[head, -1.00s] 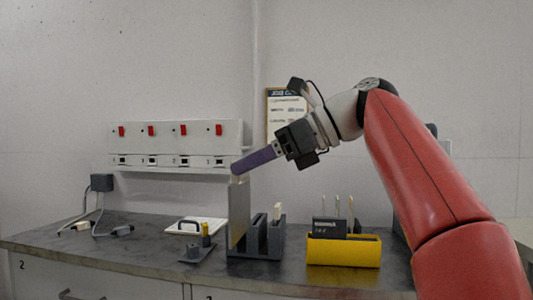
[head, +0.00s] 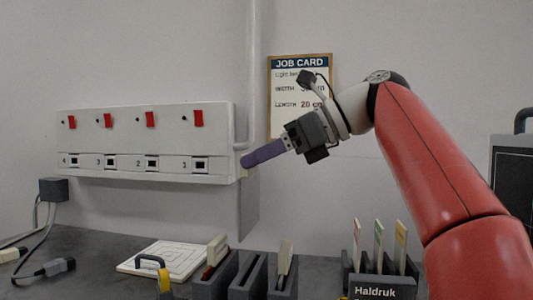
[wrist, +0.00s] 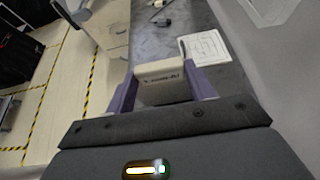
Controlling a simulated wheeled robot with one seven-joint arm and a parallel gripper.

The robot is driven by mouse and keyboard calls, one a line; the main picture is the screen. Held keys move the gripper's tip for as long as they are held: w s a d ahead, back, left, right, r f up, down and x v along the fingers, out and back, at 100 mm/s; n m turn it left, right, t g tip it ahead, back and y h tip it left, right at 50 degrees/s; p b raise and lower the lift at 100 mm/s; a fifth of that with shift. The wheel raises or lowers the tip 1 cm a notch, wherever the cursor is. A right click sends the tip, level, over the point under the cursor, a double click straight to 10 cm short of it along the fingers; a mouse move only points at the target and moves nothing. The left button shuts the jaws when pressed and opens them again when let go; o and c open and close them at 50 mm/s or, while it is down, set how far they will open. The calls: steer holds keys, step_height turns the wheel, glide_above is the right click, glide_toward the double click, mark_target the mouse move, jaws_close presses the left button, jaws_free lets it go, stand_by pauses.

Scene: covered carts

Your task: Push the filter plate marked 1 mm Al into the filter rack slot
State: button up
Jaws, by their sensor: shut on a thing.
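My gripper (head: 250,162), with purple fingers, is shut on the cream handle of a filter plate. In the wrist view the handle (wrist: 160,72) sits between both fingers; its lettering is blurred but seems to end in "mm Al". The thin grey plate (head: 249,208) hangs down from my gripper in the head view. Its lower end appears above and behind the dark filter rack (head: 232,288); I cannot tell the exact gap. The rack's left slot holds a plate with a cream and brown top (head: 215,252). The right one holds a cream-topped plate (head: 285,258). The middle slot looks empty.
A white switch panel (head: 150,130) is on the wall close left of my gripper. A white board (head: 165,258), a yellow-handled item (head: 160,275) and a plug (head: 55,267) lie left. A dark holder (head: 375,288) with several strips stands right. A job card (head: 300,85) hangs behind.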

mark_target(251, 194)
steer(key=shift+s+r, duration=0.1)
steer(key=shift+r, duration=0.1)
stand_by(0.3)
step_height(251, 194, down, 6)
steer(key=b, duration=0.4)
steer(key=shift+r+b, duration=0.2)
steer(key=shift+b, duration=0.1)
steer(key=shift+f, duration=0.15)
steer(key=shift+p, duration=0.9)
stand_by(1.2)
step_height(251, 194, down, 10)
steer(key=b, duration=0.6)
steer(key=shift+r, duration=0.25)
stand_by(2.8)
